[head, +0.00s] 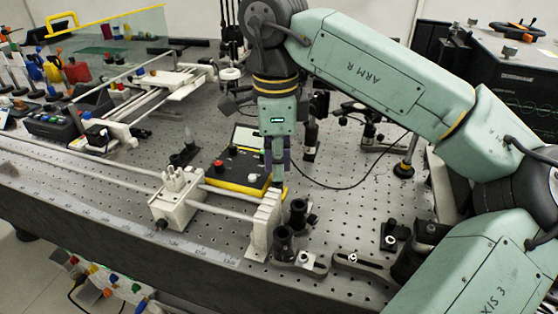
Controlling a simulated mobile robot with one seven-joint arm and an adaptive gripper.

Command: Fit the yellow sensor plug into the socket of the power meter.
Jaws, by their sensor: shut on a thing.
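The power meter (229,172) is a dark box with yellow edging, a red knob, a black knob and a raised pale panel, lying on the perforated bench near the middle. My gripper (278,178) points down at the meter's right end, its dark fingers closed close to the box. The yellow sensor plug is not clearly visible; the fingers hide it. A black cable (335,189) curves away to the right from near the fingers. The socket cannot be made out, and I cannot tell whether the plug touches the meter.
A rail with a white carriage (176,202) and a white end block (264,226) runs in front of the meter. Black post holders (283,244) stand right of that block. Optics mounts (312,135) stand behind my gripper. Bare bench (345,212) lies to the right.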

